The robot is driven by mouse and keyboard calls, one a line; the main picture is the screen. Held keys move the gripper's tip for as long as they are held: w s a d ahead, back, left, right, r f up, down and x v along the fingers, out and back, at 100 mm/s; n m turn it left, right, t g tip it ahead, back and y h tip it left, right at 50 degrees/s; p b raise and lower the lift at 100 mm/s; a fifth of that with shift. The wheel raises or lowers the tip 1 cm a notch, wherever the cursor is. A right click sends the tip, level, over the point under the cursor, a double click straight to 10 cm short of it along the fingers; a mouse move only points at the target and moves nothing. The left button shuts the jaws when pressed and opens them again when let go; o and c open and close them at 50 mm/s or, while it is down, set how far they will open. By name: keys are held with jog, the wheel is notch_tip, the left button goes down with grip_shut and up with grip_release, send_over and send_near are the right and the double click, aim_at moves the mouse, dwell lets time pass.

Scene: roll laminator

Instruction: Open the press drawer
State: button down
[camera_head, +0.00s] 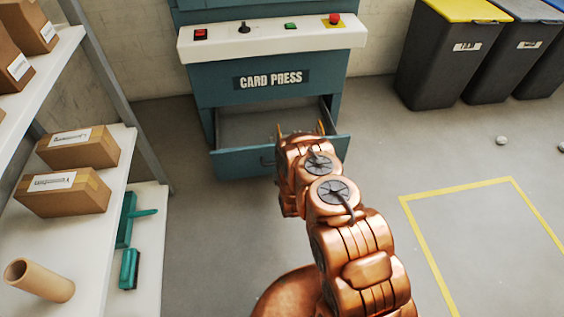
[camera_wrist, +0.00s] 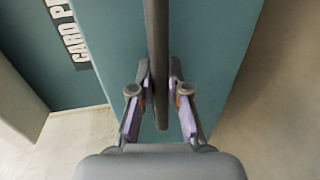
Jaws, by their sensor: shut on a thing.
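The teal card press (camera_head: 240,115) stands at the back with "CARD PRESS" lettered on its front. Its press drawer (camera_head: 235,163) is pulled out below the lettering, and its empty-looking grey inside shows over the front panel. In the wrist view the teal drawer front (camera_wrist: 215,50) fills the middle. A dark bar handle (camera_wrist: 157,35) runs down between the fingers of my gripper (camera_wrist: 161,85), which is shut on it. In the head view my copper arm hides most of the gripper and part of the drawer front; one end of the handle (camera_head: 266,160) shows.
A white shelf (camera_head: 100,225) with cardboard boxes (camera_head: 65,192) and a tube (camera_head: 40,280) stands at the left. Dark bins (camera_head: 445,60) stand at the back right. The floor is clear around a yellow taped outline (camera_head: 455,188), with small pale lumps beyond it.

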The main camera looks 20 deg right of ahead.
jog(key=shift+a, duration=0.2)
jog(key=c, duration=1.1)
grip_release()
jog(key=shift+d, duration=0.2)
jog(key=shift+c, duration=0.2)
jog(key=v, duration=1.2)
